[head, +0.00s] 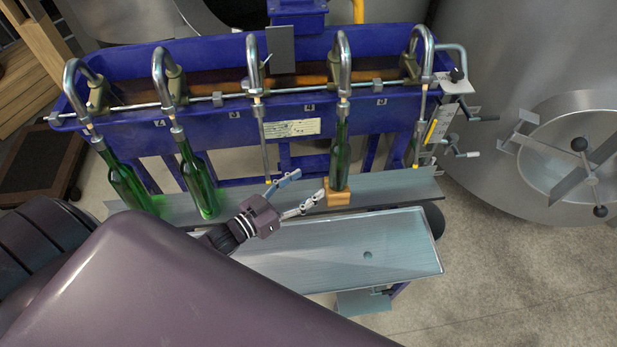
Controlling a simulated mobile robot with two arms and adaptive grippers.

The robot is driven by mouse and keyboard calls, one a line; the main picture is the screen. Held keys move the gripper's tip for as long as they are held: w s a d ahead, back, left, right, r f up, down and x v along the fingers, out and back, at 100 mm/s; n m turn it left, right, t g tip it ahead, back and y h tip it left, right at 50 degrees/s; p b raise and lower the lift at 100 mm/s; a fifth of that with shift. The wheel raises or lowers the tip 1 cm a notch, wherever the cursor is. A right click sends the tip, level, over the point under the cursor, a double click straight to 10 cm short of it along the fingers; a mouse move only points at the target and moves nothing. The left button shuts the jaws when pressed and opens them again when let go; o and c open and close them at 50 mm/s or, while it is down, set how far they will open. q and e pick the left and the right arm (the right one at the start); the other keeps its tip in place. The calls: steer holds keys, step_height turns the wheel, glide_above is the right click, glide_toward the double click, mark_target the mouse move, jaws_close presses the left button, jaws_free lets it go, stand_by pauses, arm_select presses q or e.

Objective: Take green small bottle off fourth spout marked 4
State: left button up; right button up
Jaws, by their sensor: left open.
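The small green bottle (341,160) stands upright on a small wooden block (338,193) under the fourth spout (343,62) from the left. The spout's tube goes into its neck. The small number plate 4 (308,107) is on the blue trough a little left of this spout. My left gripper (310,184) is open and empty, its two fingers pointing right toward the bottle's lower part. The fingertips appear just left of the bottle and block; I cannot tell the exact gap in depth. My right gripper is not in view.
Two green bottles (130,188) (198,182) hang tilted under the first and second spouts. The third spout (254,65) and fifth spout (421,60) are without bottles. An empty metal shelf (400,248) lies in front. A steel tank (540,60) stands at right.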

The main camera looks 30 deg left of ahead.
mark_target(332, 169)
arm_select(q)
steer(key=b+x, duration=0.2)
steer(key=x, duration=0.3)
steer(key=shift+w+d+b, duration=0.15)
steer(key=shift+w+b, duration=0.15)
steer(key=shift+b+x, duration=0.65)
steer(key=shift+x, duration=0.7)
steer(key=shift+w+d+f+b, duration=0.15)
steer(key=shift+w+d+b, duration=0.2)
steer(key=shift+w, duration=0.25)
steer(key=shift+b+x, duration=0.5)
steer(key=shift+x, duration=0.85)
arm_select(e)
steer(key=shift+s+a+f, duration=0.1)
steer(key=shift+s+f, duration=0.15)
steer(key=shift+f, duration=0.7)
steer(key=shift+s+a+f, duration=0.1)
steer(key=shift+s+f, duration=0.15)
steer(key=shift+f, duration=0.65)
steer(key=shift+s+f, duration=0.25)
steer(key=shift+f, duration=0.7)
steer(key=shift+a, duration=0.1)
